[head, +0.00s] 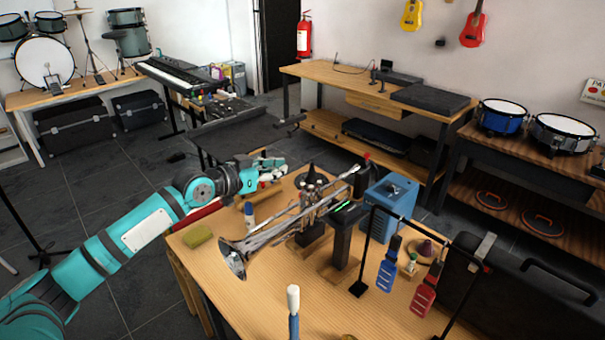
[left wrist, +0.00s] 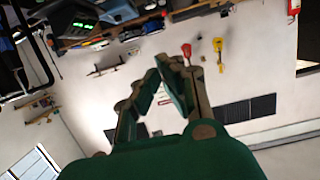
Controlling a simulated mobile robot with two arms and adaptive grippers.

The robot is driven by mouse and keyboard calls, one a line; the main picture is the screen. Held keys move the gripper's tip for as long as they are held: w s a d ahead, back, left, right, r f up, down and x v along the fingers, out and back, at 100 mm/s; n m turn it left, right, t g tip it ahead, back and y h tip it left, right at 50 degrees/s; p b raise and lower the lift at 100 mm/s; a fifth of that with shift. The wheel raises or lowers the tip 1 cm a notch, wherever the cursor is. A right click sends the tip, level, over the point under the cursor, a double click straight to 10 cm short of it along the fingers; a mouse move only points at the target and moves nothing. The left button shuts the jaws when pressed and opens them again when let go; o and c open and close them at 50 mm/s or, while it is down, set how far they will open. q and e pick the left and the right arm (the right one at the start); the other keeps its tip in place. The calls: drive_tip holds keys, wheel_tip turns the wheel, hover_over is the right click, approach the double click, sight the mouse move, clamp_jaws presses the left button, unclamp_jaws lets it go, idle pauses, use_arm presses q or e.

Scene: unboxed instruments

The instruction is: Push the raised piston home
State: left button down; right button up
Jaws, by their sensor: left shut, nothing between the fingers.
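A silver trumpet (head: 270,235) rests on a dark stand on the wooden workbench in the head view, its bell toward the lower left. Its valve section (head: 314,194) is near the middle, with dark pieces above and behind it. Which piston is raised is too small to tell. My left gripper (head: 278,168) is behind and to the left of the valves, above the bench's far edge and apart from the trumpet. In the left wrist view its fingers (left wrist: 161,68) come together at the tips, shut and empty. That view shows no trumpet clearly. My right gripper is not in view.
A dark post (head: 344,235) and blue box (head: 391,207) stand right of the trumpet. A black rack holds blue (head: 387,268) and red (head: 424,295) tools. A yellow-green sponge (head: 198,235) lies at left. A white-tipped stick (head: 293,299) stands in front. The bench's front left is mostly clear.

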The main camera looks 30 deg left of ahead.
use_arm(q)
drive_tip(key=w+d+f+p, duration=0.2)
drive_tip(key=w+f, duration=0.4)
drive_tip(key=w, duration=0.1)
drive_tip(key=shift+d, duration=0.2)
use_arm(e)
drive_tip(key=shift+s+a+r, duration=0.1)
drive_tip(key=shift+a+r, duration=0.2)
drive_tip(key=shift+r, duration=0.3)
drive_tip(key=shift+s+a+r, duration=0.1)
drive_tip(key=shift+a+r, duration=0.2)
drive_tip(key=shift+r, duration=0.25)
use_arm(q)
drive_tip(key=shift+w, duration=0.1)
